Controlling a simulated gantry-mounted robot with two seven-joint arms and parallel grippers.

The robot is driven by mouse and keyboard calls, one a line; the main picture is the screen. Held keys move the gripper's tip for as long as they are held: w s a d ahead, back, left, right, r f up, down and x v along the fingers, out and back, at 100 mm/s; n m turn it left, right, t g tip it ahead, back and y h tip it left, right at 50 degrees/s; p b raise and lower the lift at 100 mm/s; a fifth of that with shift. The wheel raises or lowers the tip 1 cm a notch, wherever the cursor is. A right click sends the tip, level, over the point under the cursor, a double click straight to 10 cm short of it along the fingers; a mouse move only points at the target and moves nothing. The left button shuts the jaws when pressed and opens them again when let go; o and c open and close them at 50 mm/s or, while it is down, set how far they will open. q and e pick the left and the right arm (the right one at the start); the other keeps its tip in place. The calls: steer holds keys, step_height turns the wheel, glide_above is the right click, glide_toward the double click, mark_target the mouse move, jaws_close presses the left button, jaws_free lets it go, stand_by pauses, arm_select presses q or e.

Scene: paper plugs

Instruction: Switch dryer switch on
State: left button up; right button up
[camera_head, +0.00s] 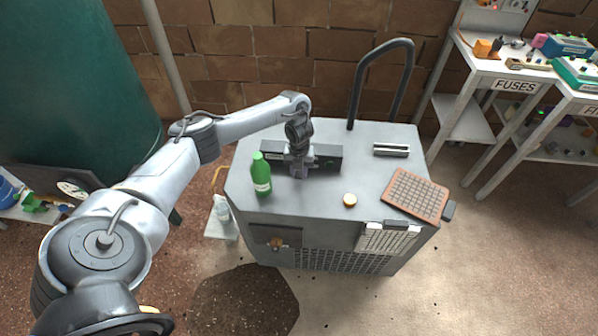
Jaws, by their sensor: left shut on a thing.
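A long black box (327,151) with a small green light on its front, which looks like the dryer's switch unit, lies across the back of the grey cart top (315,205). My left arm reaches in from the left, and my left gripper (300,173) points down at the front middle of this box. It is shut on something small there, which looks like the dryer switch. The fingers hide most of it, so I cannot tell its position. My right gripper is not in view.
A green bottle (261,177) stands just left of the gripper. A black handle (358,85) rises behind. The cart's front middle is clear.

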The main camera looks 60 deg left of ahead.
arm_select(q)
steer(key=shift+w+a+r+p, duration=0.1)
steer(key=shift+a+r+p, duration=0.05)
steer(key=shift+r+p, duration=1.3)
steer(key=shift+r, duration=0.25)
steer(key=o, duration=0.8)
steer(key=shift+f, duration=0.1)
steer(key=shift+c, duration=0.2)
steer(key=shift+r+p, duration=1.9)
steer(key=shift+r, duration=0.15)
